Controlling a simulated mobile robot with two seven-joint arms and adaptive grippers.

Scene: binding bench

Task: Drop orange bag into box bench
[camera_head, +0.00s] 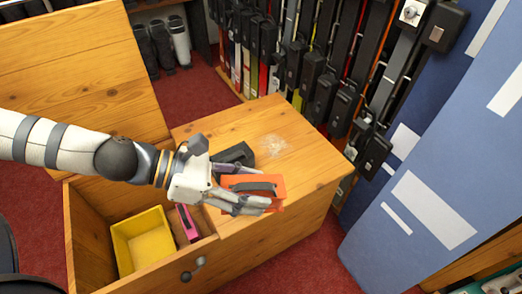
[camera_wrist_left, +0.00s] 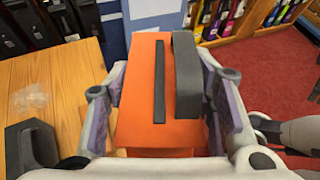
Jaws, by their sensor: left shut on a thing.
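The orange bag (camera_head: 261,187), with a dark handle, is at the right part of the wooden box bench (camera_head: 311,165). My left gripper (camera_head: 243,186) is shut on the orange bag, with its fingers along both sides. In the left wrist view the orange bag (camera_wrist_left: 140,95) fills the space between the fingers of my left gripper (camera_wrist_left: 165,110). I cannot tell whether the bag touches the bench top. The bench's left compartment is open, with its lid (camera_head: 75,70) raised. My right gripper is not in view.
A yellow bin (camera_head: 143,240) and a pink item (camera_head: 187,224) are in the open compartment. A black item (camera_head: 234,155) sits on the bench top beside the bag. Racks of skis (camera_head: 300,50) stand behind, and a blue panel (camera_head: 445,170) stands at the right.

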